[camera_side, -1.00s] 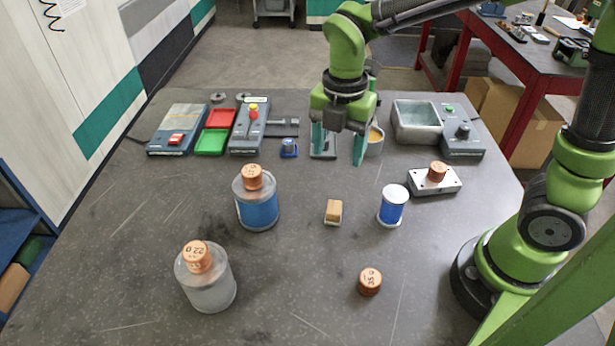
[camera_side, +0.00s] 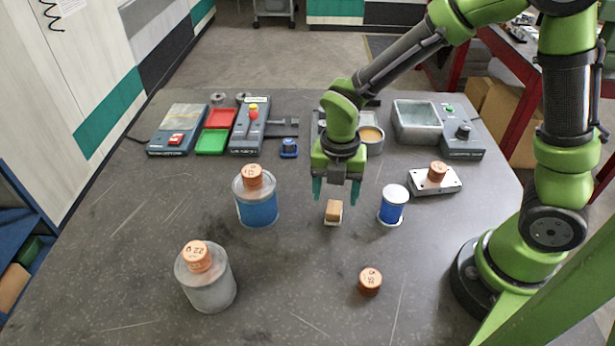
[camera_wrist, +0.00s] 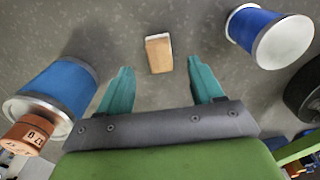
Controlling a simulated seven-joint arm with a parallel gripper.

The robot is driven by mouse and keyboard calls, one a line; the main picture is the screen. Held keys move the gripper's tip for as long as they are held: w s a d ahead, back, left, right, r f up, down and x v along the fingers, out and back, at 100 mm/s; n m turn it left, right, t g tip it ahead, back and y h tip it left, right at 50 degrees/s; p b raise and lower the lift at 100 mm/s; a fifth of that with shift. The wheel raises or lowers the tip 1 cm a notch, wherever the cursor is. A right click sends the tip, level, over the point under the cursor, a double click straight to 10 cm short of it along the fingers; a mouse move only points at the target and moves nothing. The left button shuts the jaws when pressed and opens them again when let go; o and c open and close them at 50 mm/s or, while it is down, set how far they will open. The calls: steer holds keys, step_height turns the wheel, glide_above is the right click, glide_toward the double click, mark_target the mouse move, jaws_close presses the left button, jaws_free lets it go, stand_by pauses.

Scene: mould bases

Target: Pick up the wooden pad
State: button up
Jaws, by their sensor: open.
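The wooden pad (camera_side: 333,209) is a small tan block with a pale base, lying on the dark table. My gripper (camera_side: 337,192) is open above and just behind it in the side view, its teal fingers apart and empty. In the wrist view the wooden pad (camera_wrist: 158,54) lies beyond the fingertips, between the lines of the two fingers. The open gripper also shows there (camera_wrist: 162,78). The pad is not touched by the fingers.
A blue cylinder with a copper weight (camera_side: 257,208) stands left of the pad, a smaller blue-and-white cylinder (camera_side: 392,207) right. A grey cylinder (camera_side: 208,285) and a loose copper weight (camera_side: 370,281) stand in front. Trays and devices line the back.

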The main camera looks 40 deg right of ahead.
mark_target(334, 207)
step_height(334, 207, down, 5)
steer(key=shift+f, duration=0.15)
steer(key=shift+c, duration=0.2)
